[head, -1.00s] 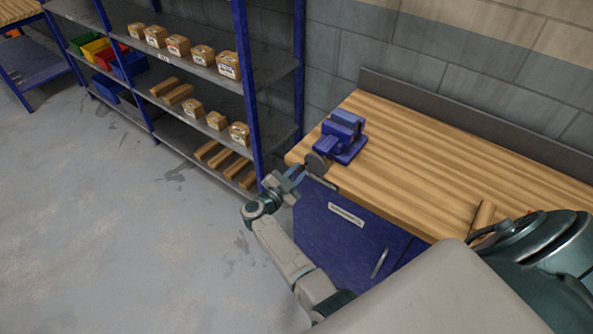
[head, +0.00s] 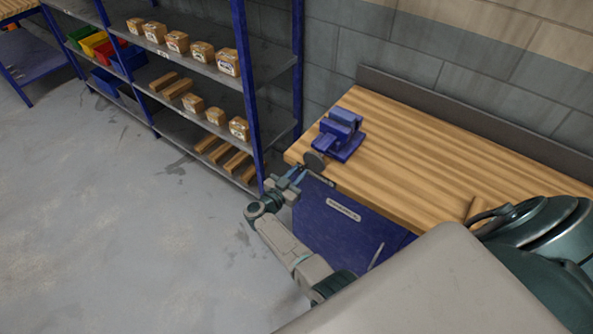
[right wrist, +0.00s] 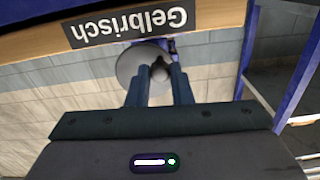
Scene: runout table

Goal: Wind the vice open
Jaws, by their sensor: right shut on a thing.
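The blue vice (head: 341,133) stands on the left end of the wooden workbench. Its round grey handwheel (head: 314,161) faces out over the bench's front edge. My right gripper (head: 300,175) is at the wheel, just off the bench's front edge. In the right wrist view, the fingers (right wrist: 160,82) are shut on the wheel's small grip knob (right wrist: 160,70), with the grey disc of the wheel (right wrist: 131,66) behind them. The fingers partly hide the knob. The vice's jaw gap is too small to judge here. My left gripper is not in view.
The wooden bench top (head: 430,150) is mostly clear, with a small wooden piece at its right. A blue cabinet (head: 340,222) is beneath. Blue-framed shelves (head: 240,80) with boxes and bins stand at left. The grey floor (head: 120,240) is open.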

